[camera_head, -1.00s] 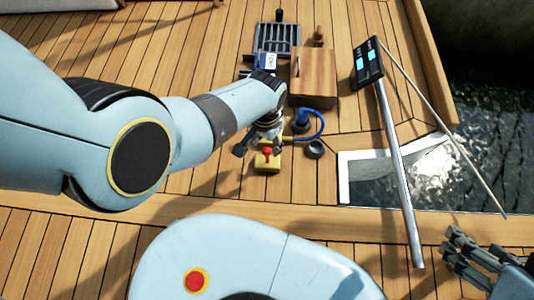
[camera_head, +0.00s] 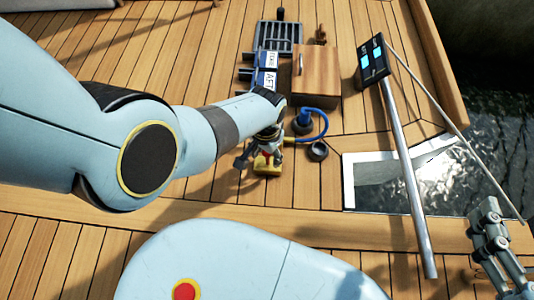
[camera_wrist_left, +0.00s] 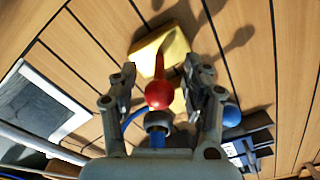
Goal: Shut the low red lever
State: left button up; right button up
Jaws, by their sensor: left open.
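The low red lever has a round red knob (camera_wrist_left: 158,95) on a red stem, which rises from a yellow base (camera_wrist_left: 160,50) on the deck. In the head view the yellow base (camera_head: 268,170) shows just below my left gripper (camera_head: 266,148), which hides most of the lever. In the left wrist view my left gripper (camera_wrist_left: 163,85) is open, with one finger on each side of the knob and stem. I cannot tell whether a finger touches them. My right gripper (camera_head: 487,235) is at the lower right, far from the lever; its finger gap is unclear.
A blue fitting with a blue hose (camera_head: 322,125) and a dark ring (camera_head: 318,150) stand right of the lever. Behind are labelled blue blocks (camera_head: 268,78), a wooden box (camera_head: 316,73) and a grate (camera_head: 278,37). A display post (camera_head: 405,170) and water lie to the right.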

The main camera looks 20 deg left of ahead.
pick_arm(q)
jog(key=shift+c, duration=0.2)
grip_shut()
dwell(0.4)
